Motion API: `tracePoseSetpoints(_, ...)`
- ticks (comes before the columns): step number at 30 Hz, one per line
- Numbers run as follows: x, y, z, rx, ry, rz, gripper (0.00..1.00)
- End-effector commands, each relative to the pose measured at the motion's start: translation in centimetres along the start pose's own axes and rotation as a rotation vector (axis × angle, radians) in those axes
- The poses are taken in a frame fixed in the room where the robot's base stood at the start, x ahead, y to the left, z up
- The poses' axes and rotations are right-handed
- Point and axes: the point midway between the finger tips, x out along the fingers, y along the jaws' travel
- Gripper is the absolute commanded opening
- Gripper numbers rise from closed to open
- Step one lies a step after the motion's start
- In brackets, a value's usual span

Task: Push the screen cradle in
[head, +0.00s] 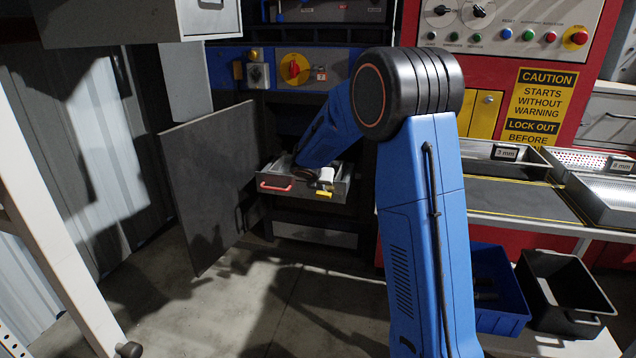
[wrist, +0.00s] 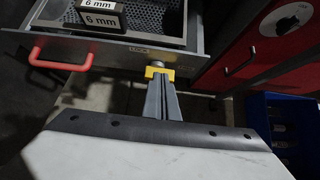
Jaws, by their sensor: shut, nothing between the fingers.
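The screen cradle (head: 343,190) is a grey metal drawer standing out from the dark opening of the machine in the head view. Its front has a red handle (head: 275,187) at the left and a yellow latch-like piece (head: 324,193) at the right. In the wrist view the cradle front (wrist: 112,46) runs across the top, with a perforated screen (wrist: 148,18) marked 6 mm inside. My gripper (wrist: 160,82) is shut and empty, its tips at the yellow piece (wrist: 159,72). I cannot tell whether they touch. In the head view my wrist hides part of the cradle.
A dark panel door (head: 210,180) stands open left of the cradle. At the right are a bench with screen trays (head: 610,200), a blue bin (head: 500,318) and a black bin (head: 575,300). The floor (head: 270,300) before the cradle is clear.

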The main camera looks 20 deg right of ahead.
Motion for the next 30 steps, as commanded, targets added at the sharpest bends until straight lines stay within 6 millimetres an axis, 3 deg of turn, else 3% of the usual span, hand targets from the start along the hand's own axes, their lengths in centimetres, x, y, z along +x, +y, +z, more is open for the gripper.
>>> tracePoseSetpoints(9, 2.8, 0.0, 2.5, 0.002, -0.001, 0.001, 0.0)
tracePoseSetpoints(30, 4.0, 0.0, 3.7, 0.003, 0.0, 0.0, 0.0)
